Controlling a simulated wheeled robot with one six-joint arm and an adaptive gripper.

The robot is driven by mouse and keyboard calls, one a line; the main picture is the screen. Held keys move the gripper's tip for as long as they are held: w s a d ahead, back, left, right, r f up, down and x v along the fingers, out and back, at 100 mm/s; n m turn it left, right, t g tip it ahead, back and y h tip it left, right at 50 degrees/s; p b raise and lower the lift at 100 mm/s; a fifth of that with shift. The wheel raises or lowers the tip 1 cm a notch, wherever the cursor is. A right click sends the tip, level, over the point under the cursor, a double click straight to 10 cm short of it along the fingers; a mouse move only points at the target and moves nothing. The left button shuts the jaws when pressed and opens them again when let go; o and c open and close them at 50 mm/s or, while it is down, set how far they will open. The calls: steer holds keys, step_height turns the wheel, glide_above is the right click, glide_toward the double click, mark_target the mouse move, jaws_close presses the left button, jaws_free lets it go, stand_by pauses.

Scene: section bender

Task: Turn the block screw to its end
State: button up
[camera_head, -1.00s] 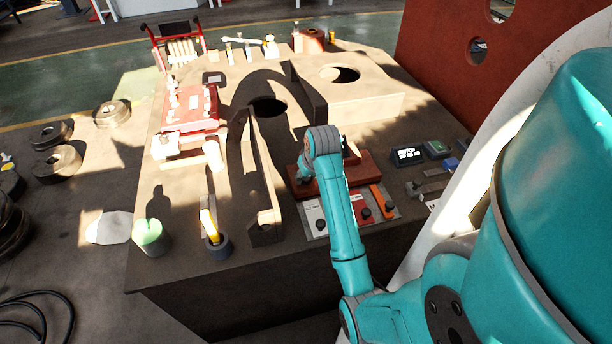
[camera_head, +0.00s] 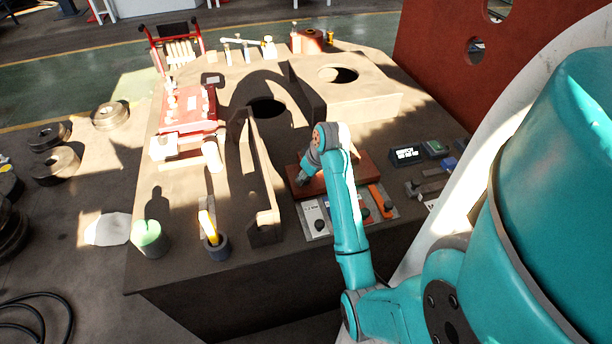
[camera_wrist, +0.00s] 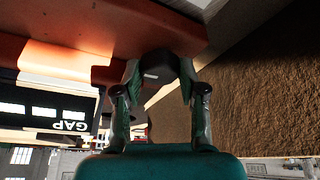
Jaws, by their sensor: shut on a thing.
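The red-brown block (camera_head: 353,168) lies on the bench just beyond my arm; its orange-brown side fills the upper left of the wrist view (camera_wrist: 90,28). The block screw shows as a dark knob (camera_wrist: 158,68) at the block's edge. My gripper (camera_wrist: 160,78) has one finger on each side of this knob and is shut on it. In the head view my gripper (camera_head: 303,177) is small and sits at the left end of the block, and the screw cannot be made out there. How far the screw is turned cannot be told.
A small display (camera_head: 407,154) stands right of the block; a panel reading GAP (camera_wrist: 74,125) shows in the wrist view. White and orange plates with dark knobs (camera_head: 364,212) lie in front of the block. An upright wall (camera_head: 262,185) stands close left of my gripper.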

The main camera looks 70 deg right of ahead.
steer(key=o, duration=1.1)
steer(key=shift+o, duration=0.2)
steer(key=shift+s+r, duration=0.2)
steer(key=shift+r, duration=0.25)
steer(key=s+a, duration=0.1)
steer(key=s, duration=0.2)
steer(key=s+a, duration=0.2)
steer(key=s, duration=0.2)
steer(key=s+a, duration=0.1)
steer(key=s, duration=0.3)
steer(key=shift+s+a, duration=0.15)
steer(key=shift+a, duration=0.1)
